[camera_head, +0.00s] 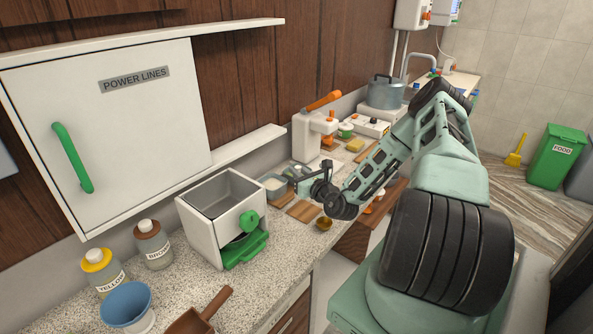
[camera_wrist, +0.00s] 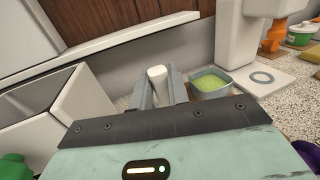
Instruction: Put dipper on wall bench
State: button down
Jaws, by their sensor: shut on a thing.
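My gripper (camera_head: 305,182) is above the speckled counter along the wall. In the wrist view its two fingers (camera_wrist: 158,90) are closed on a pale, round-ended piece (camera_wrist: 158,74), which I take to be the dipper's handle end. The rest of the held thing is hidden by the gripper. In the head view a small brass-coloured cup (camera_head: 323,223) shows below the gripper near the counter's front edge; I cannot tell whether it joins the held piece. The wall bench is probably the speckled counter (camera_head: 185,290); no label confirms it.
A white machine (camera_head: 205,225) with a green handle stands left of the gripper. A bowl with green contents (camera_wrist: 210,84) lies just right of the fingers. A pot (camera_head: 385,92) is farther back.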

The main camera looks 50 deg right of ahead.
aim_at(299, 199)
jog(key=shift+f+b, duration=3.05)
jog(key=shift+f, duration=0.4)
jog(key=c, duration=1.3)
grip_release()
jog(key=b+v, duration=0.5)
jog(key=v, duration=1.2)
jog(key=shift+s, duration=0.25)
